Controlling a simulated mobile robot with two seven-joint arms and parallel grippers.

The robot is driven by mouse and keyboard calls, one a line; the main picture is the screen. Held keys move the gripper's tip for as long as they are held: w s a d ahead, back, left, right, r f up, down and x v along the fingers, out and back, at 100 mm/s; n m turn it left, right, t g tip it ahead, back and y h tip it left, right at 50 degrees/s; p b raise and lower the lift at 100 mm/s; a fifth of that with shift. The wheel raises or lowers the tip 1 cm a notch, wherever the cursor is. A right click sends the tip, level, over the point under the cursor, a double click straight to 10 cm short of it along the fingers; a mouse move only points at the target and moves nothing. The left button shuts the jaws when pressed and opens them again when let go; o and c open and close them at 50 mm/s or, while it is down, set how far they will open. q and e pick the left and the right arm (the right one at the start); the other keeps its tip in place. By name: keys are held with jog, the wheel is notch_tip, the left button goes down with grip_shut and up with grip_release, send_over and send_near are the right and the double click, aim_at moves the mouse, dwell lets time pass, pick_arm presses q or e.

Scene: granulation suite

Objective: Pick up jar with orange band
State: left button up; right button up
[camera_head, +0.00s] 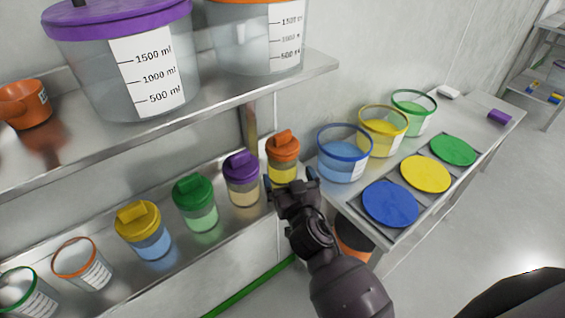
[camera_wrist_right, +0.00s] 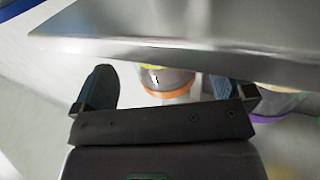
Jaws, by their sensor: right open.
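A jar with an orange lid (camera_head: 284,146) and yellow contents stands at the right end of the lower shelf. My right gripper (camera_head: 290,181) is just in front of it, open, with its fingers pointing at the jar. In the right wrist view the orange-topped jar (camera_wrist_right: 168,93) appears upside down between the open fingers of my right gripper (camera_wrist_right: 160,82); nothing is clearly held. The jar's lower part is partly hidden by the gripper in the head view. My left gripper is not in view.
A purple-lidded jar (camera_head: 242,178) stands close left of it, then green-lidded (camera_head: 195,202) and yellow-lidded (camera_head: 143,230) jars. An open orange-rimmed cup (camera_head: 82,263) is further left. The upper shelf (camera_head: 215,107) overhangs. A side table (camera_head: 468,112) at right holds open tubs and coloured lids.

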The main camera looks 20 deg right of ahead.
aim_at(286, 173)
jog(key=shift+w+d+p, duration=0.1)
jog(key=shift+w+p, duration=0.25)
jog(key=shift+w, duration=2.15)
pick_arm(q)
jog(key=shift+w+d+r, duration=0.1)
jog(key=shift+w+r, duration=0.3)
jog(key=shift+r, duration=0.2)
pick_arm(e)
jog(key=shift+c, duration=0.3)
jog(key=c, duration=0.7)
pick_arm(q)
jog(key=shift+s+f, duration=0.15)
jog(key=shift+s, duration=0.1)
pick_arm(e)
jog(key=shift+c, duration=0.5)
jog(key=shift+r, duration=0.2)
